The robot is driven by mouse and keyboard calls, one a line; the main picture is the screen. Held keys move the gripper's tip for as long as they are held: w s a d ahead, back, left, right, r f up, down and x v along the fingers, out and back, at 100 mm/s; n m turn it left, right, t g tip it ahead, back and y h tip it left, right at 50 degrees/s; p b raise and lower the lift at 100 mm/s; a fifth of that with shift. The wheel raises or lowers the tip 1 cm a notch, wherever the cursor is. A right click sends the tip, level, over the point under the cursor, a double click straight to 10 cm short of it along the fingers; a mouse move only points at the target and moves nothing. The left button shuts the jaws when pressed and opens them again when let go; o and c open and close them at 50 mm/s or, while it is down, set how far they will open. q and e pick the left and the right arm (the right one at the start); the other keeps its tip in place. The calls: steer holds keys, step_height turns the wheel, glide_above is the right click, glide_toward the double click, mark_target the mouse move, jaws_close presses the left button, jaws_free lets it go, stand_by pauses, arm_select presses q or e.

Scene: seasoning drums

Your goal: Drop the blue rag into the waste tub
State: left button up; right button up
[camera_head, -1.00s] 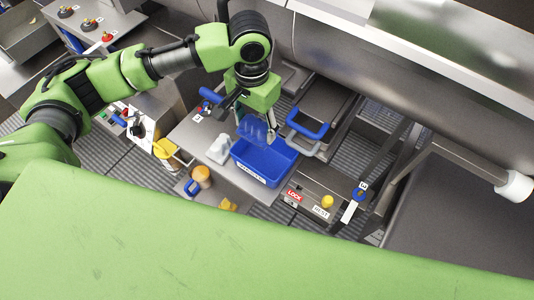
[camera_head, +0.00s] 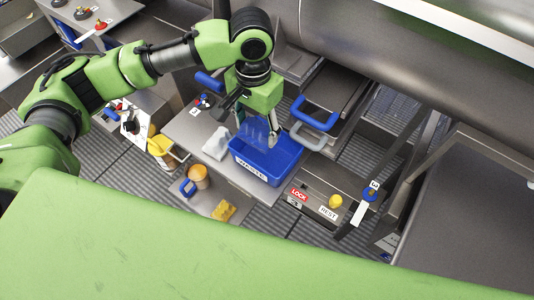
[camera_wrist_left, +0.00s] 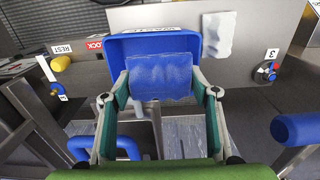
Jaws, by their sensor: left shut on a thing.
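The waste tub (camera_head: 289,158) is an open blue bin with a white label on its front, standing on a grey metal surface. My left gripper (camera_head: 256,128) points down over the tub and is shut on the blue rag (camera_head: 250,134). The rag hangs at the tub's opening, over its left part. In the left wrist view the rag (camera_wrist_left: 160,75) is spread between the two fingertips, with the tub (camera_wrist_left: 118,48) behind it. Whether the rag touches the tub is unclear. My right gripper is in neither view now.
A crumpled white cloth (camera_head: 216,144) lies just left of the tub. A tan cup with a blue handle (camera_head: 198,176) and a yellow sponge (camera_head: 223,211) are nearer. Blue and grey handles (camera_head: 317,118) stand right of the tub. A yellow knob (camera_head: 335,201) is at the lower right.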

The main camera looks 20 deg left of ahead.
arm_select(q)
steer(key=o, duration=1.2)
steer(key=shift+o, duration=0.2)
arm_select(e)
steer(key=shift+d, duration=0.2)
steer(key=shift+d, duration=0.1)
arm_select(q)
step_height(320, 180, up, 12)
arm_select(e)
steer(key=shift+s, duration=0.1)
